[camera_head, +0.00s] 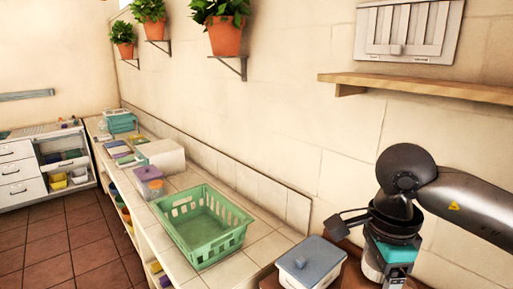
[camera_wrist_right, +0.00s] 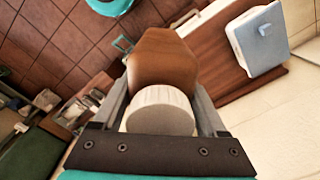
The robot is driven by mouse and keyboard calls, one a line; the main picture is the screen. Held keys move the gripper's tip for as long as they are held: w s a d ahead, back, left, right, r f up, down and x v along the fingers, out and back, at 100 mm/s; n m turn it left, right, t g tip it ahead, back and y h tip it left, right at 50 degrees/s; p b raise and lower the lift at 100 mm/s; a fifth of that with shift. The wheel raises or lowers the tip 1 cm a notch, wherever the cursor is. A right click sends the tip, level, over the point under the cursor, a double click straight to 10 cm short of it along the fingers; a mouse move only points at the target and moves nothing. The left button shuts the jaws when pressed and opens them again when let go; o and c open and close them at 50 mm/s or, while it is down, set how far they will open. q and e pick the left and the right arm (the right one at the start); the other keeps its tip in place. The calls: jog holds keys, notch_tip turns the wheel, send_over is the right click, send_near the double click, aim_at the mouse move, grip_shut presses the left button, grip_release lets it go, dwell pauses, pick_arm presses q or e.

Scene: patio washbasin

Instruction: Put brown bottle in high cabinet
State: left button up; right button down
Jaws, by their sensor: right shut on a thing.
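The brown bottle (camera_wrist_right: 163,62) with a white ribbed cap (camera_wrist_right: 160,110) is between the two fingers of my right gripper (camera_wrist_right: 161,88), which is shut on it near the cap. In the head view my right gripper (camera_head: 392,268) hangs at the lower right; its fingers and the bottle are not visible there. A white slatted wall panel with a small knob (camera_head: 408,32) is at the upper right. I cannot tell whether it is the high cabinet. My left gripper is not in view.
A wooden shelf (camera_head: 425,87) juts from the wall above my right arm. A white box with a blue-grey lid (camera_head: 311,262) stands beside my gripper. A green basket (camera_head: 205,225) is on the tiled counter (camera_head: 268,245).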

jog(key=s+a+f+n, duration=0.1)
jog(key=n, duration=0.5)
jog(key=s+a+n, duration=0.1)
jog(key=n, duration=0.5)
jog(key=s+a+f+n, duration=0.1)
jog(key=n, duration=0.4)
jog(key=shift+a+f+n, duration=0.1)
jog(key=shift+f+n, duration=0.25)
jog(key=shift+n, duration=0.05)
notch_tip(320, 180, down, 19)
jog(key=b, duration=1.9)
jog(key=shift+n, duration=0.3)
